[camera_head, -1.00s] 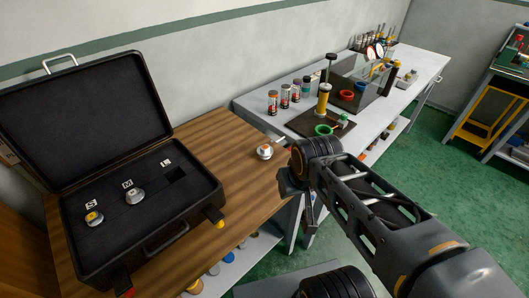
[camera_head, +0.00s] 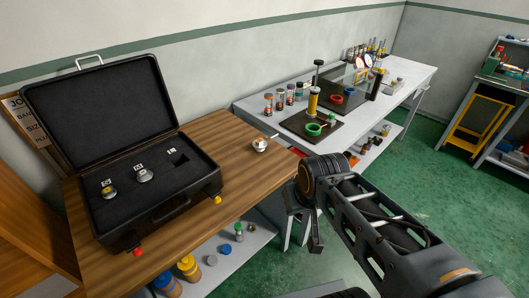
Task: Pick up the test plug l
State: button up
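A small silver plug with an orange-marked top (camera_head: 260,144) sits alone on the wooden tabletop, right of the open black case (camera_head: 150,223). It looks like the test plug l; its label is too small to read. In the case, two similar plugs (camera_head: 109,192) and (camera_head: 144,175) sit in the foam beside small labels, and a third recess (camera_head: 178,159) is empty. My gripper (camera_head: 306,228) hangs down past the table's right edge, lower right of the loose plug and apart from it. Its fingers are dark and partly hidden, so I cannot tell their opening.
A grey workbench (camera_head: 400,100) behind holds several canisters, a dark board with a yellow cylinder and green ring (camera_head: 313,129), and tools. A shelf below the wooden table (camera_head: 240,185) holds jars. The wood around the loose plug is clear.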

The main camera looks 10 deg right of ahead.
aim_at(260, 144)
jog(key=z, duration=0.8)
jog(key=i, duration=0.9)
jog(key=u, duration=3.05)
